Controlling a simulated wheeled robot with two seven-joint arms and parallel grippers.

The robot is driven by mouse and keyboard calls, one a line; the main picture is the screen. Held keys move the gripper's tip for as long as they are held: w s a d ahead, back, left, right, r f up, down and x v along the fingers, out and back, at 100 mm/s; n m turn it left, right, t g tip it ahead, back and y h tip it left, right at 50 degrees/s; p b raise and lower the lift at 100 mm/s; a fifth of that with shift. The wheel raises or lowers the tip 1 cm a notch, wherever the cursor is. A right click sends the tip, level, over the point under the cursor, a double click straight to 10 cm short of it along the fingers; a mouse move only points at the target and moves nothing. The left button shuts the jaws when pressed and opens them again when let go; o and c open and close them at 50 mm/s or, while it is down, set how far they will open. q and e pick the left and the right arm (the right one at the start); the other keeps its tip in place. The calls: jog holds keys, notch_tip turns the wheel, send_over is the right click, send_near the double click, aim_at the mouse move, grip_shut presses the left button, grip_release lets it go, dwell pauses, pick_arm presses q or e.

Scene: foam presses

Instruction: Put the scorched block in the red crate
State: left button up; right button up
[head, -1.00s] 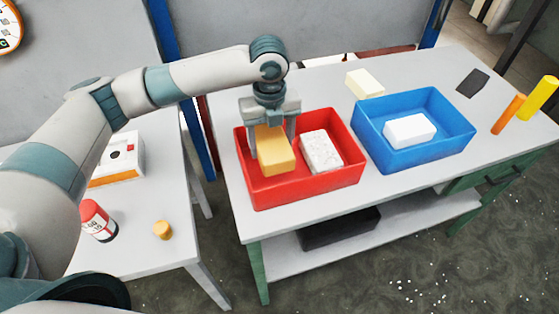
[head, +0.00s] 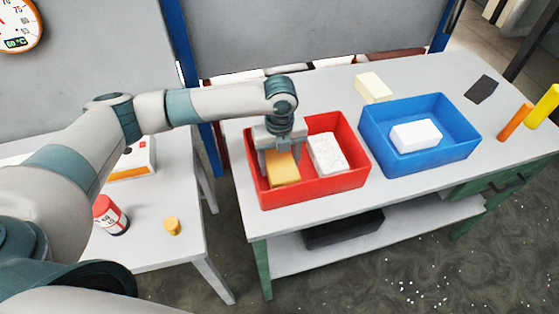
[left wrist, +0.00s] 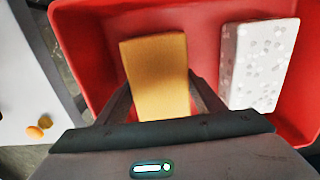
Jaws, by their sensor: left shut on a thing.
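The scorched block, a yellow-brown block (head: 284,168), is down inside the red crate (head: 318,189), in its left part. It also shows in the left wrist view (left wrist: 157,75) between the fingers. My left gripper (head: 279,157) points down into the crate and is shut on this block. I cannot tell whether the block touches the crate floor. A white speckled block (head: 327,152) lies in the crate to the right of it, apart from it. My right gripper is not in view.
A blue crate (head: 421,166) with a white block (head: 415,136) stands right of the red crate. A cream block (head: 373,87) lies behind, and a dark pad (head: 481,90) and orange and yellow cylinders are at the right. A side table at left holds a red-topped can (head: 110,214).

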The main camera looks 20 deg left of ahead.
aim_at(280, 160)
pick_arm(q)
jog(key=shift+f, duration=0.15)
jog(key=shift+f, duration=0.1)
jog(key=o, duration=1.1)
jog(key=shift+c, duration=0.2)
jog(key=shift+r+b, duration=0.35)
jog(key=shift+r, duration=0.15)
notch_tip(280, 160, up, 10)
jog(key=b, duration=0.3)
jog(key=shift+r, duration=0.1)
jog(key=shift+r+b, duration=0.3)
jog(key=shift+r, duration=0.2)
